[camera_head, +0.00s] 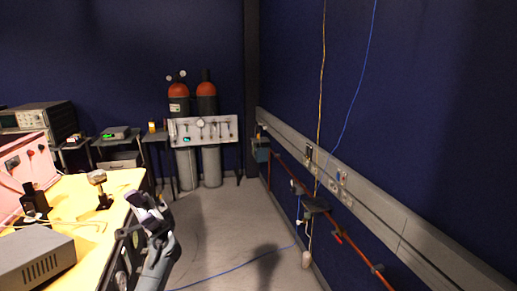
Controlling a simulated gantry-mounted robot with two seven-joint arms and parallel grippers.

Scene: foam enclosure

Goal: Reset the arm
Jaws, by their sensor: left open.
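My left gripper (146,213) shows at the lower left of the head view, at the right edge of the yellow-topped bench (75,188). Its arm comes up from the bottom of the picture. The gripper is open and I see nothing held in it. The exact gap between its fingers is hard to make out. My right gripper is not in this view.
A grey metal box (34,258), a small black device (34,200) and a pedestal-like object (99,184) stand on the bench. Two gas cylinders (211,165) stand at the back. A rail (340,232) runs along the right wall. The middle floor (228,228) is mostly clear, with a blue cable.

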